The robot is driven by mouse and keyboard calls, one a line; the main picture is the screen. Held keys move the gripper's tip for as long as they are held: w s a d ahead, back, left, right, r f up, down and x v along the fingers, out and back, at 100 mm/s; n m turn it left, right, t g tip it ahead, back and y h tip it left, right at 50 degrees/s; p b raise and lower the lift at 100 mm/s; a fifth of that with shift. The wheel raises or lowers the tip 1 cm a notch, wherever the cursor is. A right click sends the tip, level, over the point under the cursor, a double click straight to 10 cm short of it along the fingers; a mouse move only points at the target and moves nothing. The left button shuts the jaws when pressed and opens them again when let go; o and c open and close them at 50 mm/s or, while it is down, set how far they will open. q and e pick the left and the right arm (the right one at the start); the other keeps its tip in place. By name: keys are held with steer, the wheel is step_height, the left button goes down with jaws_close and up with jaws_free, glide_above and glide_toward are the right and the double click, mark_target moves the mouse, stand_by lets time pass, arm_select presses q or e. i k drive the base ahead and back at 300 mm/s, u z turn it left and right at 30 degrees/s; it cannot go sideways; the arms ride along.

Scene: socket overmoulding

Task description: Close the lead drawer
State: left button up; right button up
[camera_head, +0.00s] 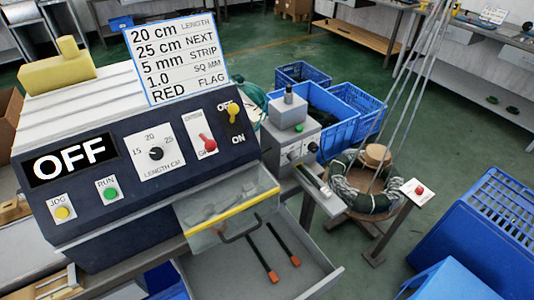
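The lead drawer (215,272) is a grey open-topped tray at the bottom middle. It is pulled out below the dark machine (100,190). Two thin black pieces with orange ends (272,274) lie in it. A clear cover with a yellow strip (232,210) sits above the drawer and hides its back part. The drawer's front edge runs near the bottom of the view, partly cut off. Neither of my grippers is in view.
The machine's display reads OFF, and a sign (178,58) stands on top. Blue crates (335,115) and a coil of dark cable (362,193) stand behind to the right. Another blue crate (485,230) is at the far right.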

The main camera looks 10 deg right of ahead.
mark_target(221, 271)
steer(key=z, duration=0.95)
steer(key=k, duration=0.8)
steer(key=u, duration=0.75)
steer(key=i, duration=0.3)
steer(key=z, duration=0.3)
